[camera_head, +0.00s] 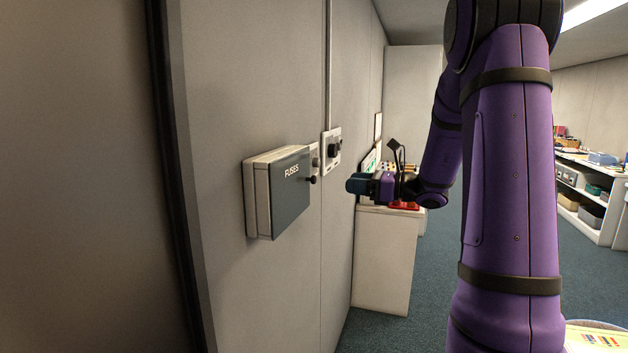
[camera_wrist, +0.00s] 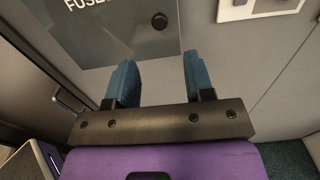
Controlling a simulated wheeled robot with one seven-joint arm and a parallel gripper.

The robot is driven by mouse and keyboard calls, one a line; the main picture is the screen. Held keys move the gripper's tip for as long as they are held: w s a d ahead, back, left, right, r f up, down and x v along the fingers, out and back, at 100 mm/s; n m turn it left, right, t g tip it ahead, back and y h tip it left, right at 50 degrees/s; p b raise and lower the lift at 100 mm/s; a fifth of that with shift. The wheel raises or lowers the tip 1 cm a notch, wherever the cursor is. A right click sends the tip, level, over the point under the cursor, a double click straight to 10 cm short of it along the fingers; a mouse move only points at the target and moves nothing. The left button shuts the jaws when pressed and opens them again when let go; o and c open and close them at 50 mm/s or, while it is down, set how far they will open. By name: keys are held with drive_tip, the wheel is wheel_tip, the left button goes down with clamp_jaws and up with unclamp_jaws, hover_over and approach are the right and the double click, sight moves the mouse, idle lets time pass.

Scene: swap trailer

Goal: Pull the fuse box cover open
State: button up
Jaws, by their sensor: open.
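The fuse box (camera_head: 259,196) is mounted on the grey wall, with a cream body and a dark grey cover (camera_head: 290,200) lettered FUSES. The cover looks closed. A small black knob (camera_head: 312,180) sticks out near the cover's right edge. In the wrist view the cover (camera_wrist: 100,35) fills the upper left, and its knob (camera_wrist: 159,21) lies beyond my fingertips, between their lines. My gripper (camera_head: 352,184) is to the right of the knob in the head view, apart from it. In the wrist view my gripper (camera_wrist: 158,75) has its two blue fingers spread, with nothing between them.
A wall plate with a black rotary switch (camera_head: 333,149) is just right of the fuse box. A white cabinet (camera_head: 382,262) with items on top stands behind my gripper. Shelves (camera_head: 590,200) are at the far right. The floor before the wall is clear.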

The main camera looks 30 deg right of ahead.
sight(298, 189)
drive_tip(key=x, duration=1)
drive_tip(key=shift+w+a, duration=0.25)
clamp_jaws()
